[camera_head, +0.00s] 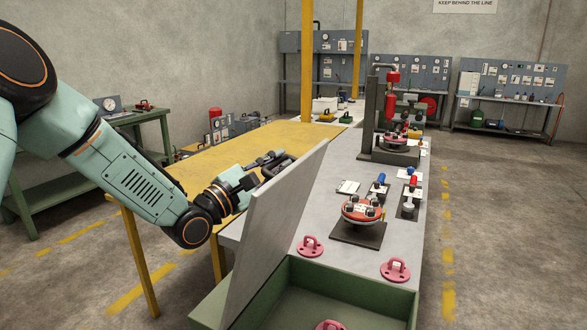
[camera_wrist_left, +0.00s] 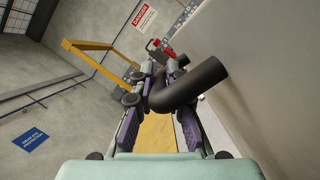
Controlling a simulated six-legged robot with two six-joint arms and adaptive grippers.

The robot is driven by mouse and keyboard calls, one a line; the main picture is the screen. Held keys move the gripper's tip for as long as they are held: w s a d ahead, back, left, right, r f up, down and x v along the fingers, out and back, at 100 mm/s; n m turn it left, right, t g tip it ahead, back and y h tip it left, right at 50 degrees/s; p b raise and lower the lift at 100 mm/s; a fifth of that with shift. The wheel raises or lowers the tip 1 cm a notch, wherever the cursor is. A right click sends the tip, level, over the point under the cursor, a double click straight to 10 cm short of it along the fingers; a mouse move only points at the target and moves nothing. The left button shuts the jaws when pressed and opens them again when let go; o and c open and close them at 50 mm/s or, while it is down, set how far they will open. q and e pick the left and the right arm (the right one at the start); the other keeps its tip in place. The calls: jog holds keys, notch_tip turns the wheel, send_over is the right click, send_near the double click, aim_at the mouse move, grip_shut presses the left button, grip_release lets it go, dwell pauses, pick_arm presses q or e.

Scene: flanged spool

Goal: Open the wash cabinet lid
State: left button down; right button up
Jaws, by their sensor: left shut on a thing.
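The wash cabinet is the green open box (camera_head: 345,285) at the near end of the bench. Its grey lid (camera_head: 275,220) stands steeply raised along the box's left side, so part of the inside shows. My left gripper (camera_head: 268,166) is on the lid's left, outer face, near its upper edge. In the left wrist view, the gripper (camera_wrist_left: 158,88) is shut on the thick dark lid handle (camera_wrist_left: 192,86), beside the pale lid face (camera_wrist_left: 240,60). The handle is partly hidden by the fingers. My right gripper is not in view.
A yellow table (camera_head: 225,155) lies left of the bench, under my left arm. Open floor is on the right.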

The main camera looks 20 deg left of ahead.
pick_arm(q)
jog(key=a+n+p, duration=0.1)
jog(key=a+n, duration=0.1)
jog(key=a, duration=0.5)
jog(key=shift+n+t+y, duration=0.3)
jog(key=shift+n, duration=0.1)
jog(key=shift+w+d+f, duration=0.1)
jog(key=c, duration=1.3)
grip_release()
jog(key=shift+a, duration=0.25)
jog(key=shift+c, duration=0.2)
jog(key=shift+d+r, duration=0.15)
jog(key=shift+r, duration=0.1)
